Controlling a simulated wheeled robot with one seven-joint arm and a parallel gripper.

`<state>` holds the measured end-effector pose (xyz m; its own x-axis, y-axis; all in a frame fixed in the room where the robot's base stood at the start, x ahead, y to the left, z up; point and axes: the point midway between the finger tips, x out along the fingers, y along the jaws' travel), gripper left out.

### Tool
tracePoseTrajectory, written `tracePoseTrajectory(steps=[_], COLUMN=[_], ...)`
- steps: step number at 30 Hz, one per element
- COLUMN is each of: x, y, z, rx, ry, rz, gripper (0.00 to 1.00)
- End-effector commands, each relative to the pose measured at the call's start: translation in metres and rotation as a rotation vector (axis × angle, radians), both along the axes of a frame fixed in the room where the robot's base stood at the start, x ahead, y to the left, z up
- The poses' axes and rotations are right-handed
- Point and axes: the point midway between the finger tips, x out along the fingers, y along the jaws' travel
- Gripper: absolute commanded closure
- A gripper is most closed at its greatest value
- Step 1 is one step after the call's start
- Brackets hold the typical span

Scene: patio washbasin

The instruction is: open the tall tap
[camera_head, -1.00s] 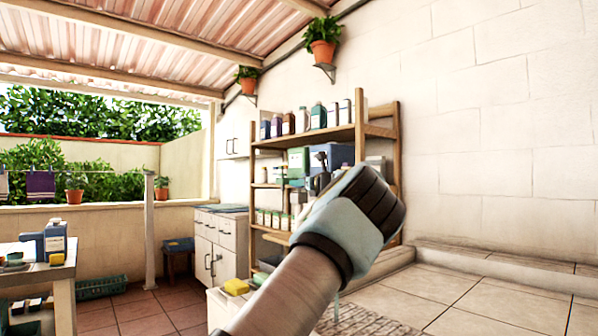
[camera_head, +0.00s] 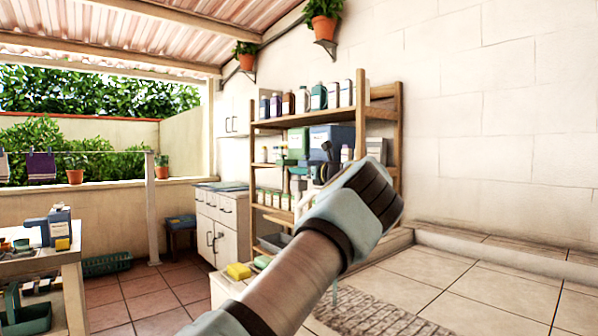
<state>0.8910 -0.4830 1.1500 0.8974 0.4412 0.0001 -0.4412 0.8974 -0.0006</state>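My arm reaches up from the bottom middle, and its thick pale-blue and dark wrist fills the centre of the view. My gripper lies beyond the wrist and its fingers cannot be made out. A small dark upright piece (camera_head: 327,151) shows just past the wrist, in front of the shelf; I cannot tell whether it is part of a tap or of my gripper. The tall tap cannot be clearly identified. A pale ledge (camera_head: 222,291), perhaps the washbasin's edge, shows left of my forearm with a yellow sponge (camera_head: 238,271) on it.
A wooden shelf (camera_head: 383,90) with bottles and boxes stands behind my wrist. A white cabinet (camera_head: 228,222) is left of it. A table (camera_head: 35,264) with a blue container (camera_head: 60,224) stands at far left. Tiled floor (camera_head: 480,290) and a pebbled mat (camera_head: 375,318) lie right.

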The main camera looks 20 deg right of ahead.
Motion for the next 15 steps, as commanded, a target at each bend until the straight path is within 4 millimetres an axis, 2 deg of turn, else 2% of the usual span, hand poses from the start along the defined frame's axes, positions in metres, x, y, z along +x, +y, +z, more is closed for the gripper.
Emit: tracePoseTrajectory(steps=[1, 8, 15], x=[0.0005, 0.0003, -0.0003], y=[0.0009, 0.0007, 0.0002], z=[0.0001, 0.0001, 0.0000], rx=[0.000, 0.000, 0.000], ry=[-0.001, 0.000, 0.000], rz=[0.001, 0.001, 0.000], gripper=[0.74, 0.49, 0.49])
